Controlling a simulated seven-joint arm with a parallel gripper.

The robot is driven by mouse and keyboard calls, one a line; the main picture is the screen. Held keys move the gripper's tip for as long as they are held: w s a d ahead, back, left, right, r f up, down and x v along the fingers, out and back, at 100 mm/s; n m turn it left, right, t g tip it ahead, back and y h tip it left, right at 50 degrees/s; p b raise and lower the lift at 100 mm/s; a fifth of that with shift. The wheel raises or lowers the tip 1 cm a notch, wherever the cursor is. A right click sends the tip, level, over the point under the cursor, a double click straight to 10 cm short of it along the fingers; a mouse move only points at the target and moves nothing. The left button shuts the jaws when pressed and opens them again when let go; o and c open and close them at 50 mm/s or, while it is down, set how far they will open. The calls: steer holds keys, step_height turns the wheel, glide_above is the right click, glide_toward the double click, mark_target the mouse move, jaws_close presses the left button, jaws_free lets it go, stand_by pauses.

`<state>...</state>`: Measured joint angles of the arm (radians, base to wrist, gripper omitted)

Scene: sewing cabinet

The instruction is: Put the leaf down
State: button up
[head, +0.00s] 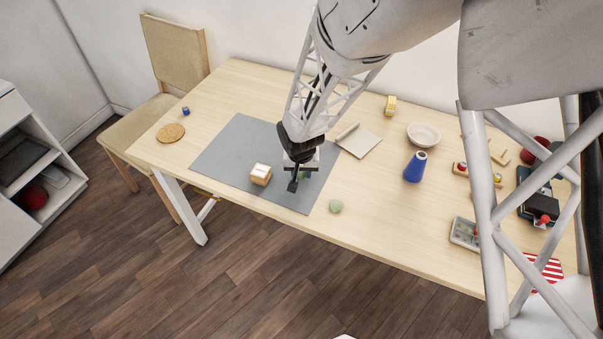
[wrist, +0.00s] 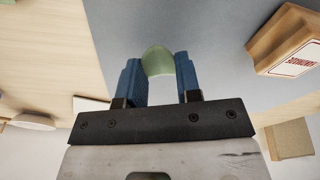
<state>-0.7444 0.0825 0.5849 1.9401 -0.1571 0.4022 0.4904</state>
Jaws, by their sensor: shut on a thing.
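My gripper (head: 299,179) is low over the right part of the grey mat (head: 232,150). In the wrist view, its two blue fingers (wrist: 160,72) are shut on a pale green rounded thing, which I take to be the leaf (wrist: 158,58). Only its rounded end shows beyond the fingers. In the head view just a sliver of green shows at the fingers. I cannot tell whether the leaf touches the mat.
A small wooden box with a white label (head: 261,174) stands on the mat, left of my gripper. A green round thing (head: 336,206) lies off the mat, to the right. The mat's left part is clear.

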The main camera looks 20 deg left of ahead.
mark_target(301, 179)
steer(key=shift+f, duration=0.75)
steer(key=shift+f, duration=0.1)
steer(key=o, duration=0.9)
step_height(301, 179, up, 12)
steer(key=s, duration=0.1)
steer(key=shift+s+d, duration=0.3)
steer(key=shift+s, duration=0.05)
stand_by(0.5)
